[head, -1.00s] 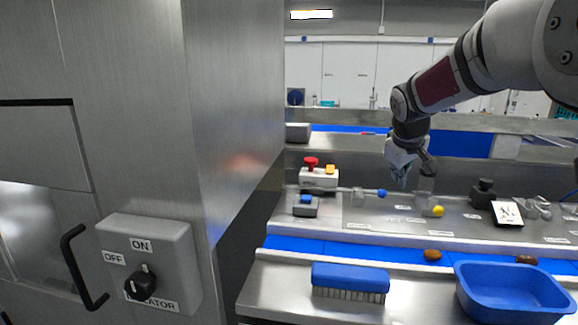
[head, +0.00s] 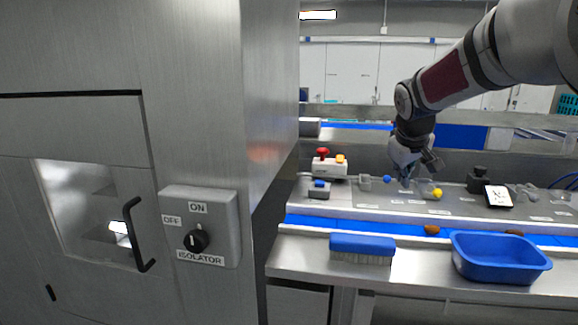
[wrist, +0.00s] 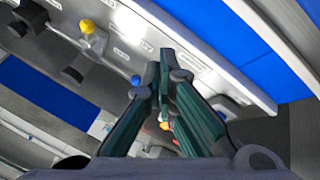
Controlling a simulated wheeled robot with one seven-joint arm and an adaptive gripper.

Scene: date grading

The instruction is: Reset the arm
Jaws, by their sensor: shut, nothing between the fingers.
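My arm reaches in from the upper right in the head view. My gripper (head: 405,172) hangs fingers-down above the control panel behind the belt, near the blue-knobbed lever (head: 386,179) and the yellow-knobbed lever (head: 437,193). In the wrist view its two dark green fingers (wrist: 166,75) come together at the tips, with nothing between them. The blue knob (wrist: 136,80) and the yellow knob (wrist: 87,26) also show in the wrist view, apart from the fingers.
A steel cabinet with an isolator switch (head: 196,240) stands at left. A control box with a red button (head: 323,153) is left of my gripper. A blue tray (head: 498,277) and a blue brush (head: 362,244) lie in front of the blue belt (head: 350,225), which carries brown dates (head: 431,230).

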